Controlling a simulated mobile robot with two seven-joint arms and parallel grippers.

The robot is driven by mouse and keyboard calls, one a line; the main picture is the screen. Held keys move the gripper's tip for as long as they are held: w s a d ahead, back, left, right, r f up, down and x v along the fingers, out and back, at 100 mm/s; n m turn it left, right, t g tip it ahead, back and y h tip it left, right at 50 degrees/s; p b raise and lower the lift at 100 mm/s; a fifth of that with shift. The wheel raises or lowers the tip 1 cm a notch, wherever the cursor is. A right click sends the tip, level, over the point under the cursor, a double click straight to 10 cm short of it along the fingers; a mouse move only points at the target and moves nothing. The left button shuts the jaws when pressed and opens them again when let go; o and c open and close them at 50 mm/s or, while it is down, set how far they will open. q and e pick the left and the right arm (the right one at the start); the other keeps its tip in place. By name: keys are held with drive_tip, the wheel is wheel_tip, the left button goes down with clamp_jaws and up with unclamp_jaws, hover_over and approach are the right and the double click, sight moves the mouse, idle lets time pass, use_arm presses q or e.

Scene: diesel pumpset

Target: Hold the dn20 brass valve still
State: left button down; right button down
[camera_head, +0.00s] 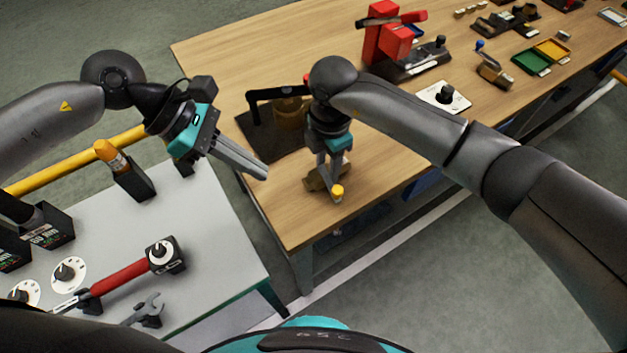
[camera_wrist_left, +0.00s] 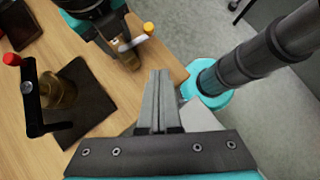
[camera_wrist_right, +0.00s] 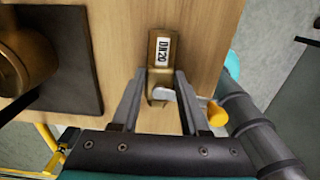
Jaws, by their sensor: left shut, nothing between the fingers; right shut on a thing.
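The brass valve (camera_wrist_right: 153,50) lies at the near corner of the wooden bench, with a DN20 label and a pale lever in the right wrist view. It shows partly in the head view (camera_head: 314,183), where my right gripper (camera_head: 328,178) reaches down onto it. My right gripper (camera_wrist_right: 162,82) is shut on the valve, one finger on each side. The left wrist view also shows the valve (camera_wrist_left: 130,61) under my right gripper. My left gripper (camera_head: 262,172) is shut and empty, in the air left of the valve; its fingers meet in the left wrist view (camera_wrist_left: 157,75).
A dark plate (camera_head: 262,136) with a brass cylinder and a black handle stands just behind the valve. A red machine (camera_head: 385,40) is farther back. A grey side table (camera_head: 205,215) holds a red-handled tool (camera_head: 118,277) and a spanner (camera_head: 148,309).

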use_arm(q)
drive_tip(key=shift+t+h, duration=0.3)
drive_tip(key=shift+h, duration=0.1)
drive_tip(key=x, duration=0.6)
drive_tip(key=w+x, duration=0.1)
drive_tip(key=x, duration=0.2)
drive_tip(key=shift+w+a+f, duration=0.15)
drive_tip(key=shift+a+f, duration=0.05)
drive_tip(key=shift+f, duration=0.35)
drive_tip(key=shift+d+r, duration=0.1)
drive_tip(key=shift+d, duration=1.65)
drive_tip(key=shift+d, duration=0.1)
drive_tip(key=shift+d, duration=0.65)
use_arm(e)
drive_tip(key=shift+a, duration=0.1)
use_arm(q)
drive_tip(key=shift+d, duration=0.1)
use_arm(e)
drive_tip(key=shift+a, duration=0.1)
